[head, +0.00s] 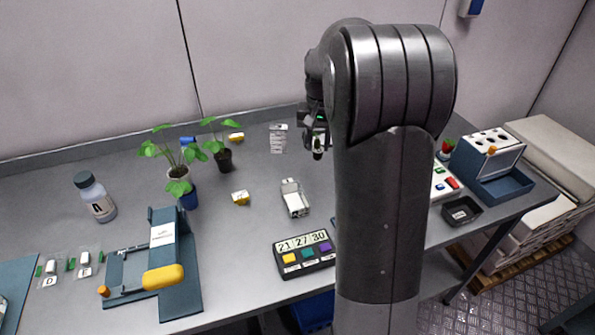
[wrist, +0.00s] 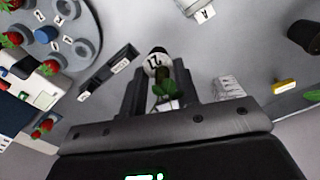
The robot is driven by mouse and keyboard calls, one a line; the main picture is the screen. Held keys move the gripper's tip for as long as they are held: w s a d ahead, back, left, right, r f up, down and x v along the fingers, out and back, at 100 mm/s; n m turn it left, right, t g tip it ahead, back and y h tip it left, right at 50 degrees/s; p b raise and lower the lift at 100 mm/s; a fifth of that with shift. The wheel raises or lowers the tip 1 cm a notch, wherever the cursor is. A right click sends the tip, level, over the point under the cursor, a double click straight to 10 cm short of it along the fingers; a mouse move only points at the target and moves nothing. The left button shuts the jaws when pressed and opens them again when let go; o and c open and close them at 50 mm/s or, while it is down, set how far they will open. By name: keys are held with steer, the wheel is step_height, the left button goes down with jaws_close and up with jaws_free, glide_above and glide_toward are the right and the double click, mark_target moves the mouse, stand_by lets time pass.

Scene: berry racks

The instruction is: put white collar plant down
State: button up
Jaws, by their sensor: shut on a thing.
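My gripper (head: 318,140) hangs above the back middle of the table, partly hidden behind my arm. It is shut on a small plant with a white collar (wrist: 157,60). In the wrist view the plant sits between the two dark fingers (wrist: 160,92), with a dark number on the collar and green leaves (wrist: 165,90) towards the palm. In the head view only a small dark end of the held plant (head: 318,154) shows below the fingers, apart from the tabletop as far as I can tell.
A round grey tray with holes (wrist: 88,22) and a dark narrow holder (wrist: 108,72) lie left in the wrist view. Potted plants (head: 222,158), a white box (head: 294,198), a button panel (head: 304,256) and a bottle (head: 95,197) stand on the table. Bare tabletop lies between them.

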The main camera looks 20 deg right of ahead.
steer(key=w+d, duration=0.2)
steer(key=d, duration=0.4)
steer(key=w+a+f, duration=0.3)
steer(key=a, duration=0.1)
steer(key=w+a+f, duration=0.4)
steer(key=shift+w+f, duration=0.2)
steer(key=shift+f, duration=2)
steer(key=shift+f, duration=0.1)
steer(key=o, duration=0.9)
steer(key=shift+o, duration=0.2)
